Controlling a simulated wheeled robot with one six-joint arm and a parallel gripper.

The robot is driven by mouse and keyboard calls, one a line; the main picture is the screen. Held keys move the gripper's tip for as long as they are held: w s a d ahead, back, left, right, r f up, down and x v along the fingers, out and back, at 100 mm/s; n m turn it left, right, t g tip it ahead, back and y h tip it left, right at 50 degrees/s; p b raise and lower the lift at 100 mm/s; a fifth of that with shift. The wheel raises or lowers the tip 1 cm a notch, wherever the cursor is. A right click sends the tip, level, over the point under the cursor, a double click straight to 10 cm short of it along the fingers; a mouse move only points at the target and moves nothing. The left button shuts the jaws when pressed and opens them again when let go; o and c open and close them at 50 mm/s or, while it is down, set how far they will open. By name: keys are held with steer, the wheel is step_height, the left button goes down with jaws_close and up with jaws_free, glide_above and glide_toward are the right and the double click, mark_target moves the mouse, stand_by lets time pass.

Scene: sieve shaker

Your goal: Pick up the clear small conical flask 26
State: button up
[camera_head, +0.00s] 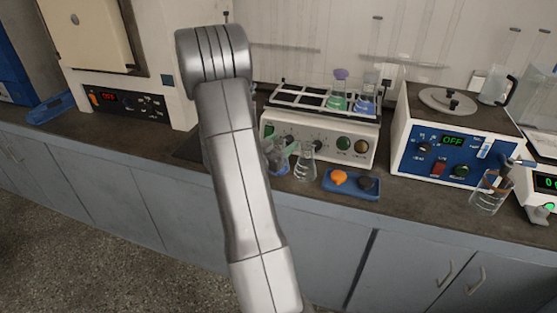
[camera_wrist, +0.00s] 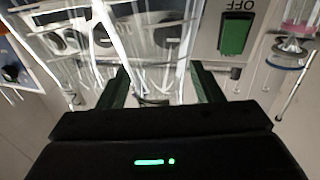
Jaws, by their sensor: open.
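A clear small conical flask (camera_head: 305,162) stands upright on the counter in front of the white shaker, left of a blue tray. I cannot read a number on it. My gripper is mostly hidden behind my arm in the head view; a small green part shows just left of the flask. In the wrist view my gripper (camera_wrist: 158,78) is open, its two dark green fingers apart. Clear glass with bright outlines (camera_wrist: 118,38) shows ahead of the fingers, more toward the left one. I cannot tell how far it lies between them.
The shaker (camera_head: 318,140) carries a rack with green and blue liquid flasks. A bluish glass piece (camera_head: 276,158) stands partly behind my arm. The blue tray (camera_head: 352,192) holds an orange and a dark item. A beaker (camera_head: 490,194) stands farther right.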

steer(key=shift+w+d, duration=0.15)
steer(key=shift+w, duration=0.1)
jaws_close()
steer(key=shift+r, duration=0.15)
step_height(320, 180, up, 15)
steer(key=p, duration=0.5)
stand_by(1.0)
